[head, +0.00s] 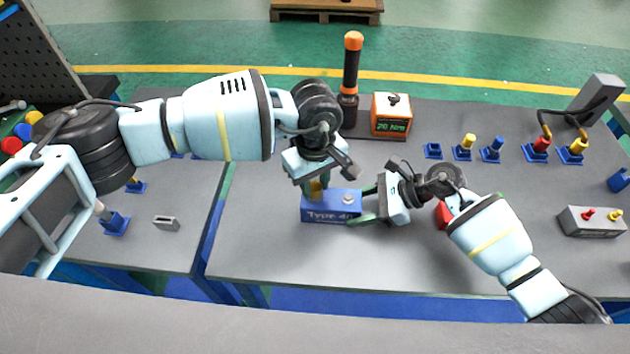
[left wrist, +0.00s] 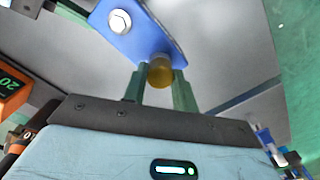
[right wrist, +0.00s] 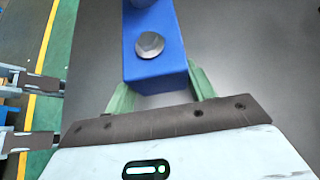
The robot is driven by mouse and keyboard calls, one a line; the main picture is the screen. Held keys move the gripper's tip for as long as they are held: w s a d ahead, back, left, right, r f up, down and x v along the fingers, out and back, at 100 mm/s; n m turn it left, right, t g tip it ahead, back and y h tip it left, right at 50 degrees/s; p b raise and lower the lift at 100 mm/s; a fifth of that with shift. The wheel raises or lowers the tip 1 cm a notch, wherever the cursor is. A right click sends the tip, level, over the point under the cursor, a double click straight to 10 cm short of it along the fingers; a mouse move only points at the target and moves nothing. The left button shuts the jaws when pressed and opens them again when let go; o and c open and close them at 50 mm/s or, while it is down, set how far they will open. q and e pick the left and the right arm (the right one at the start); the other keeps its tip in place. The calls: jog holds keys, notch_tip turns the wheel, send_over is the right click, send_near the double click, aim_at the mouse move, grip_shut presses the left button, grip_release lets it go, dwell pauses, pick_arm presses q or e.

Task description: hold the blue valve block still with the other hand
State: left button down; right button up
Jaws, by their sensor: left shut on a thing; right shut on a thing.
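The blue valve block (head: 322,211), lettered "Type" on its front, sits on the grey table. A silver hex bolt head is on its top at the right. My right gripper (head: 371,206) is shut on the block's right end, one finger along each long side, as the right wrist view shows on the block (right wrist: 152,68). My left gripper (head: 313,188) comes from above at the block's left end. Its fingers are shut around a yellow-brown fitting (left wrist: 160,72) on the block (left wrist: 130,25). The fitting's lower end is hidden.
A black and orange tool (head: 351,75) stands upright behind, beside an orange box (head: 390,114) reading 20 Nm. Blue stands with coloured fittings (head: 464,148) line the back right. A grey box with red and yellow knobs (head: 592,221) is at right. The front table is clear.

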pick_arm(q)
jog(key=shift+m, duration=0.5)
jog(key=m, duration=0.3)
jog(key=shift+m, duration=1.1)
jog(key=shift+m, duration=2.6)
